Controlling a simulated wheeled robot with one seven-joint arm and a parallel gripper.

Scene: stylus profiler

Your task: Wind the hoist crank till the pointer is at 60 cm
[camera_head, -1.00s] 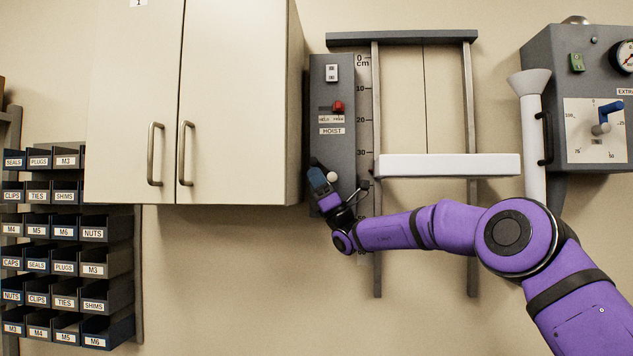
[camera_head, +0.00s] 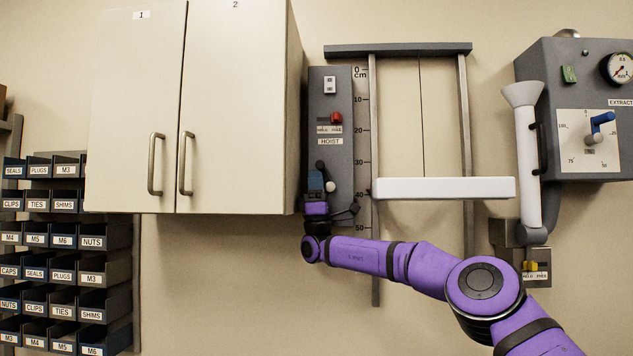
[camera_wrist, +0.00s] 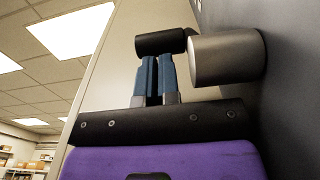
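The hoist panel (camera_head: 345,95) is a tall grey plate on the wall. Its crank shows a black handle (camera_head: 320,165) up and left of a pale hub (camera_head: 330,187). My gripper (camera_head: 315,173) is just below the handle. In the wrist view, its two blue fingers (camera_wrist: 157,60) are almost together, tips at the underside of the black handle (camera_wrist: 160,43), not around it; contact cannot be told for sure. The silver hub (camera_wrist: 225,58) is to the right.
A red switch (camera_head: 336,118) marked HELD and FREE sits above the crank, its knob toward FREE. A cream cabinet (camera_head: 240,110) stands close to the panel's left. Labelled bins (camera_head: 65,260) are far left. A grey extractor box (camera_head: 580,90) is at right.

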